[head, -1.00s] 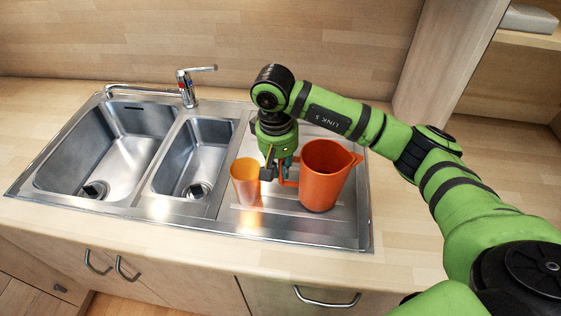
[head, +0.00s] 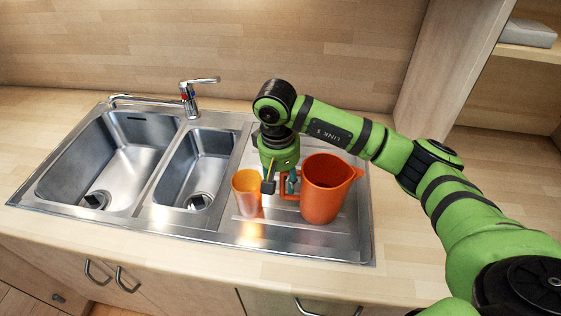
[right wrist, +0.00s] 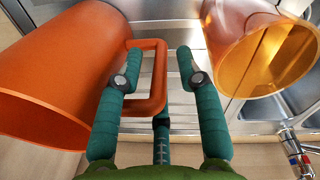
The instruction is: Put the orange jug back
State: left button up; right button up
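The orange jug (head: 328,190) stands upright on the drainboard right of the sink basins. Its handle (right wrist: 158,80) faces left in the head view, its spout right. My right gripper (head: 282,186) points down between the jug and a translucent orange cup (head: 246,190). In the right wrist view, the right gripper's fingers (right wrist: 160,75) are apart, with the handle's outer bar between them and a gap visible. The left finger overlaps the handle's opening; contact cannot be told. The cup also shows at upper right there (right wrist: 262,50). My left gripper is not in view.
Two steel sink basins (head: 105,165) and a tap (head: 188,97) lie to the left. A wooden shelf unit (head: 520,55) stands at the back right, with a grey object (head: 530,32) on it. The counter (head: 400,250) right of the drainboard is clear.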

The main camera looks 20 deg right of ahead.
jog(key=r+b, duration=0.1)
jog(key=r, duration=0.1)
jog(key=r+b, duration=0.1)
jog(key=r, duration=0.2)
jog(key=shift+w+a+r, duration=0.1)
jog(key=shift+a+r, duration=0.1)
jog(key=shift+r, duration=0.05)
notch_tip(320, 180, up, 6)
jog(key=shift+a+r, duration=0.2)
jog(key=shift+r, duration=0.05)
